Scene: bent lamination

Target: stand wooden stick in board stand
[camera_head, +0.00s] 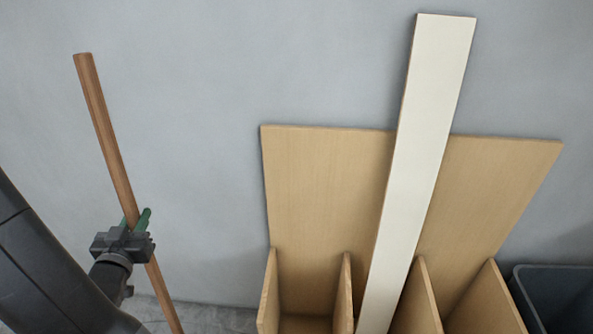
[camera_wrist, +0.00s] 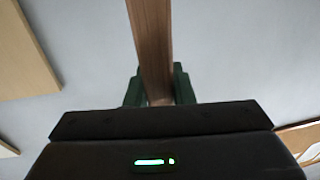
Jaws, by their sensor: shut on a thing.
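The wooden stick (camera_head: 112,150) is a long brown stick, close to upright, with its top leaning to the left in the head view. My gripper (camera_head: 136,221) is shut on the stick along its lower visible part. In the wrist view the stick (camera_wrist: 152,45) runs up between the green fingers of my gripper (camera_wrist: 159,88). The stick's lower end is out of the head view. The board stand (camera_head: 318,180) is light wood with a back panel and several upright dividers. The stick is apart from it, to its left.
A long white board (camera_head: 425,130) stands in a middle slot of the board stand. A dark grey bin (camera_head: 553,290) is at the right edge. A grey wall (camera_head: 200,120) is behind. Open space lies between the stick and the stand.

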